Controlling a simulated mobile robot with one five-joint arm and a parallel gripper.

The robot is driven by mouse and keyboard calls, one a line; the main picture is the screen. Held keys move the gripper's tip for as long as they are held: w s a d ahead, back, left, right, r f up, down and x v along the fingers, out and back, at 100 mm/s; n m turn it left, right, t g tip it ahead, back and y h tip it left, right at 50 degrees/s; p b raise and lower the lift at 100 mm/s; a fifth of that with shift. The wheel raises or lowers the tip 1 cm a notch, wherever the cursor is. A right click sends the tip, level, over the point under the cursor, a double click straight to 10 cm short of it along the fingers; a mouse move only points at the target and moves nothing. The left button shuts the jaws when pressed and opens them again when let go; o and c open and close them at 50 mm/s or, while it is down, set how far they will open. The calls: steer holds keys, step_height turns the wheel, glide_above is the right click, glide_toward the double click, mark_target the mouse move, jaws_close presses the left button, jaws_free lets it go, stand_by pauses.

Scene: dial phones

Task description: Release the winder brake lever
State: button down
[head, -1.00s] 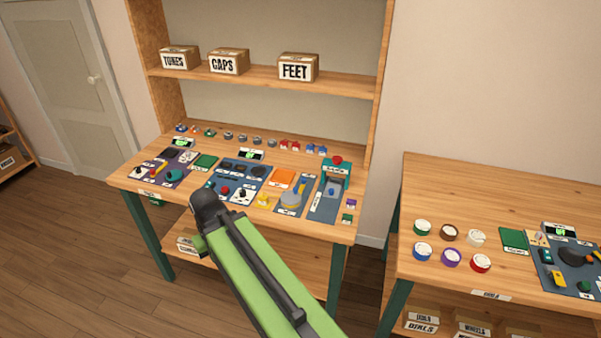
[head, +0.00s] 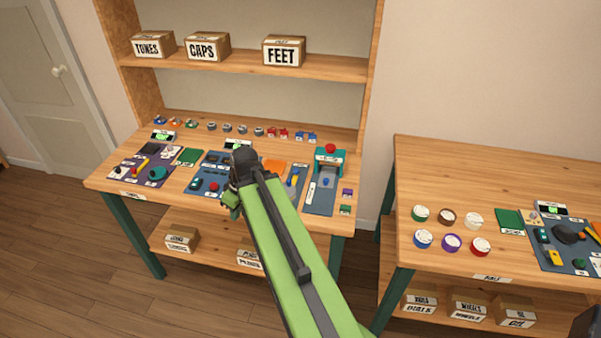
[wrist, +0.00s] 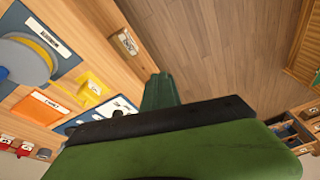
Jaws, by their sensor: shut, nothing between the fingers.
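The winder appears to be the grey spool with a yellow band (wrist: 22,62) at the left of the wrist view, on a blue mat. In the head view my arm hides most of it; a blue and yellow part (head: 293,181) shows beside the arm. A yellow block with an upright post (wrist: 92,85) stands near the spool. I cannot tell which part is the brake lever. My gripper (head: 231,205) is small and partly hidden at the arm's end, over the front middle of the bench, shut and empty. It appears apart from the spool.
The wooden bench (head: 115,180) holds a purple mat, an orange card (wrist: 38,107) and a teal press with a red knob (head: 330,150). Labelled boxes sit on the shelf above. A second table (head: 420,170) stands right, with coloured round pieces. Wooden floor lies in front.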

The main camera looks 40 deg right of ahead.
steer(key=d+r+n+t, duration=0.1)
steer(key=d, duration=0.4)
steer(key=s+d+t, duration=0.1)
steer(key=d, duration=0.4)
steer(key=s+d+r+n, duration=0.1)
steer(key=d, duration=0.4)
steer(key=shift+s+d+r+n+t+p, duration=0.1)
steer(key=shift+s+r+n+t+p, duration=0.1)
steer(key=shift+r+n+t+p, duration=0.15)
steer(key=s+d+r+n+t+h, duration=0.1)
steer(key=s+d, duration=0.1)
steer(key=d, duration=0.3)
steer(key=s+d+r+n+t, duration=0.1)
steer(key=s+d, duration=0.1)
steer(key=d, duration=0.4)
steer(key=shift+s+d+r+h, duration=0.25)
steer(key=shift+s+h, duration=0.1)
steer(key=shift+h, duration=0.05)
steer(key=shift+f, duration=0.1)
